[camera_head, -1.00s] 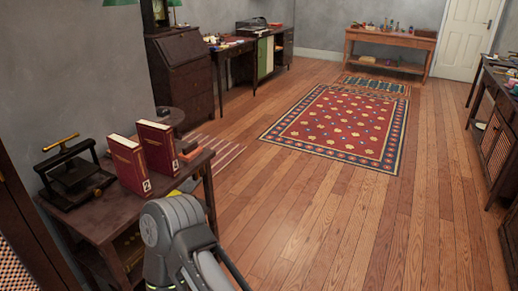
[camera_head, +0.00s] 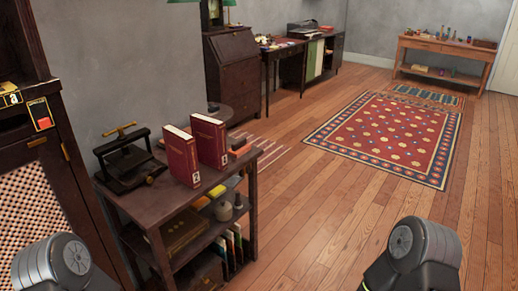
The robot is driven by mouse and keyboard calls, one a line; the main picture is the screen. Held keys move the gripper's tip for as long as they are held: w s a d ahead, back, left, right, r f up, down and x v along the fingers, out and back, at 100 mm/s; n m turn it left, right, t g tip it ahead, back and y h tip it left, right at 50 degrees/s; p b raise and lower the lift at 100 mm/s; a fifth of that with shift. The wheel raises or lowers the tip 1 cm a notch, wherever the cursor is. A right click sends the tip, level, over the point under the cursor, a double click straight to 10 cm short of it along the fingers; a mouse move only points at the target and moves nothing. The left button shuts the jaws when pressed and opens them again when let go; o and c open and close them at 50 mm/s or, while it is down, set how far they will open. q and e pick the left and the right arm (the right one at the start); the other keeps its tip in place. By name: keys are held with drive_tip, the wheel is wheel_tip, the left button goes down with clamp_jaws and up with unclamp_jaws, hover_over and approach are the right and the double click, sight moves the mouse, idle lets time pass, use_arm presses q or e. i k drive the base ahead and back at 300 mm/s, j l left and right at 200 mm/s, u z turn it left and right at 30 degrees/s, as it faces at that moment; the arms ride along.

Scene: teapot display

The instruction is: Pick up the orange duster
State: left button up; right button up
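I cannot make out an orange duster for certain in the head view. A small orange-red item (camera_head: 237,152) lies at the back right of the dark side table, beside the red books, but it is too small to identify. Rounded grey links of my two arms show at the bottom left and bottom right. Both grippers are out of view, so I cannot see their fingers or anything in them.
The dark side table (camera_head: 150,203) bears two upright red books (camera_head: 181,157) and a black press (camera_head: 129,163); its lower shelves hold various items. A dark cabinet (camera_head: 50,140) stands at the left. Wooden floor (camera_head: 318,225) and a red rug (camera_head: 385,132) lie open to the right.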

sight(241, 147)
drive_tip(key=l+u, duration=0.1)
drive_tip(key=u, duration=0.35)
drive_tip(key=i+l+u, duration=0.1)
drive_tip(key=u, duration=0.4)
drive_tip(key=l+u, duration=0.15)
drive_tip(key=u, duration=0.3)
drive_tip(key=l+u, duration=0.2)
drive_tip(key=l, duration=0.25)
drive_tip(key=l+u, duration=0.25)
drive_tip(key=l, duration=0.25)
drive_tip(key=k+l+u, duration=0.2)
drive_tip(key=l, duration=0.25)
drive_tip(key=l+u, duration=0.2)
drive_tip(key=l, duration=0.25)
drive_tip(key=k+l, duration=0.1)
drive_tip(key=l, duration=0.2)
drive_tip(key=k+l, duration=0.1)
drive_tip(key=l, duration=0.2)
